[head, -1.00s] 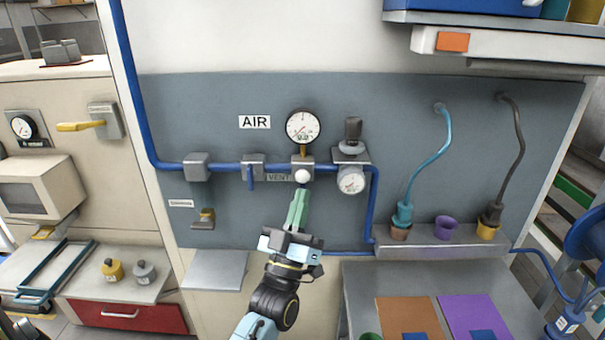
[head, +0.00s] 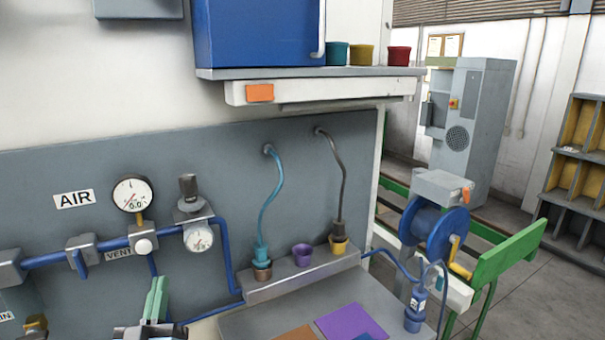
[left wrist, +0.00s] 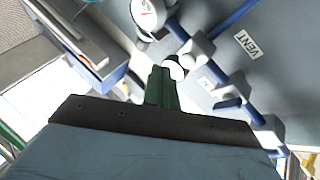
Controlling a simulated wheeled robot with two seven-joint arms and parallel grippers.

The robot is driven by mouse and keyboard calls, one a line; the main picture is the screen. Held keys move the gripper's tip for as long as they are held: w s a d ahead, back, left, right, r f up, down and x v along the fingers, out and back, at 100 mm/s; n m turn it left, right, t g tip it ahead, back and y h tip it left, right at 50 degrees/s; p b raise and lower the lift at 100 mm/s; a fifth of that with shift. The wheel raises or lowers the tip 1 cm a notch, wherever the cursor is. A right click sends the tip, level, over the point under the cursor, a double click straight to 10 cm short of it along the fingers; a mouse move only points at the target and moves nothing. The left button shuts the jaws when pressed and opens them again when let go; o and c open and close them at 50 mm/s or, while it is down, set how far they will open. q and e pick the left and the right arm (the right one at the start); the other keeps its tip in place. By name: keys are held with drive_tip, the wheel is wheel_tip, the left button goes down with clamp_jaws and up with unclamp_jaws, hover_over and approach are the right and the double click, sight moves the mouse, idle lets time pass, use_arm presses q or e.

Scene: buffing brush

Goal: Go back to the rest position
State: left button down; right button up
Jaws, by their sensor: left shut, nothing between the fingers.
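My left gripper (head: 157,284) is at the bottom left of the head view, its green fingers shut and empty. Its fingers also show in the left wrist view (left wrist: 163,76), pointing at the panel. The white round VENT knob (head: 144,246) sits on the blue air pipe, just above and left of the fingertips in the head view. In the left wrist view the knob (left wrist: 174,69) is right beside the fingertips; I cannot tell whether they touch. The round gauge (head: 132,194) stands above the knob. My right gripper is in neither view.
A regulator with a small gauge (head: 199,237) is right of the knob. A ledge (head: 290,280) holds cups and the teal (head: 272,205) and dark (head: 340,185) hoses. A shelf (head: 330,90) juts out above. A blue reel (head: 440,232) on a green frame stands right.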

use_arm(q)
drive_tip(key=s+d+f+m+g+h, duration=0.2)
drive_tip(key=s+f+g, duration=0.2)
drive_tip(key=f+g, duration=0.3)
drive_tip(key=s+d+f+m+g+h, duration=0.25)
drive_tip(key=s+f+g, duration=0.25)
drive_tip(key=f, duration=0.3)
drive_tip(key=s+f+m+g, duration=0.1)
drive_tip(key=s+f+g, duration=0.25)
drive_tip(key=s, duration=0.45)
drive_tip(key=s+f+m+g, duration=0.1)
drive_tip(key=s+f+g, duration=0.1)
drive_tip(key=s+g, duration=0.45)
drive_tip(key=s+f+b, duration=0.2)
drive_tip(key=f+b, duration=0.1)
drive_tip(key=f, duration=1.3)
drive_tip(key=s+f+b, duration=0.2)
drive_tip(key=f+b, duration=0.1)
drive_tip(key=f, duration=1.2)
drive_tip(key=s+a+f+g+y+b, duration=0.1)
drive_tip(key=s+f+b, duration=0.3)
drive_tip(key=s+f, duration=1.2)
wheel_tip(320, 180, down, 3)
drive_tip(key=shift+a+r, duration=0.1)
drive_tip(key=shift+a, duration=0.55)
drive_tip(key=shift+w, duration=0.1)
